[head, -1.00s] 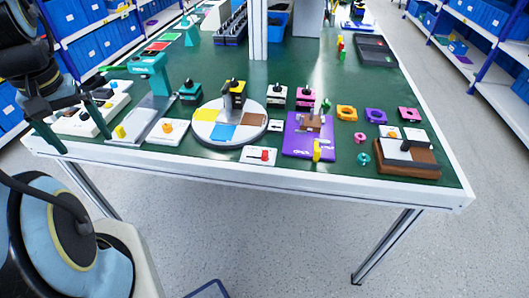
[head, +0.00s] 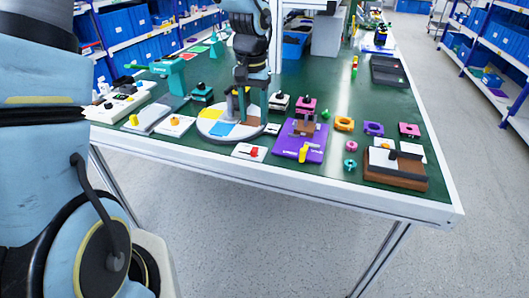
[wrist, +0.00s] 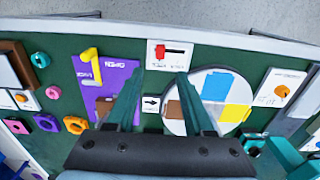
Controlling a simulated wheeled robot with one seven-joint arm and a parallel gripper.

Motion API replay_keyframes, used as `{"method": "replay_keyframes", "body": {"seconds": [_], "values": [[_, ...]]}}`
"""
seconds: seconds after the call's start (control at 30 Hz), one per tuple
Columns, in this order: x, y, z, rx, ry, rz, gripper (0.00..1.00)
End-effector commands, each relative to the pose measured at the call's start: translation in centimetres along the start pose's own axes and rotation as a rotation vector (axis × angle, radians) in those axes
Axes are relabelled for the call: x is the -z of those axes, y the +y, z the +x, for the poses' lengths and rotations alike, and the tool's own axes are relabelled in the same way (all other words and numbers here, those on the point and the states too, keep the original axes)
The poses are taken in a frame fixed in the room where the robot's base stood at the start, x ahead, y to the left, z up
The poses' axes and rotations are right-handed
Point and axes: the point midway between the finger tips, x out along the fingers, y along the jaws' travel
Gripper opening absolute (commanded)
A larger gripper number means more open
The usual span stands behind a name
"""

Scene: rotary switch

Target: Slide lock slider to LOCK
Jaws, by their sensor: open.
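A small white plate (head: 249,151) near the table's front edge carries a red slider knob (head: 253,152) in a dark slot. In the wrist view the red knob (wrist: 170,51) shows at the top middle; the plate's lettering is too small to read. Just beside it is a purple board (head: 293,146) with a yellow handle (head: 304,153) and white lettering; in the wrist view the purple board (wrist: 113,75) reads like OPEN upside down. My gripper (head: 240,108) is open and empty above the round disc. In the wrist view my gripper (wrist: 160,76) points toward the red-knob plate, apart from it.
The round disc (head: 215,130) with coloured sectors lies left of the red-knob plate. A white plate with an orange knob (head: 176,121) is further left. Coloured rings (head: 344,124) and a brown block (head: 400,176) stand to the right. A post rises behind.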

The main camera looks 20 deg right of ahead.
Motion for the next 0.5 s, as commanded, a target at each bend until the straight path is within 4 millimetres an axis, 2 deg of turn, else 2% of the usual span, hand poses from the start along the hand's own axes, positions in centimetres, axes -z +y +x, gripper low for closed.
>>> {"method": "replay_keyframes", "body": {"seconds": [0.17, 0.5], "values": [[-0.1, 0.0, 2.2, -0.001, -0.006, 0.001, 0.53], [-0.2, 0.0, 8.3, -0.001, -0.005, 0.001, 0.53]]}}
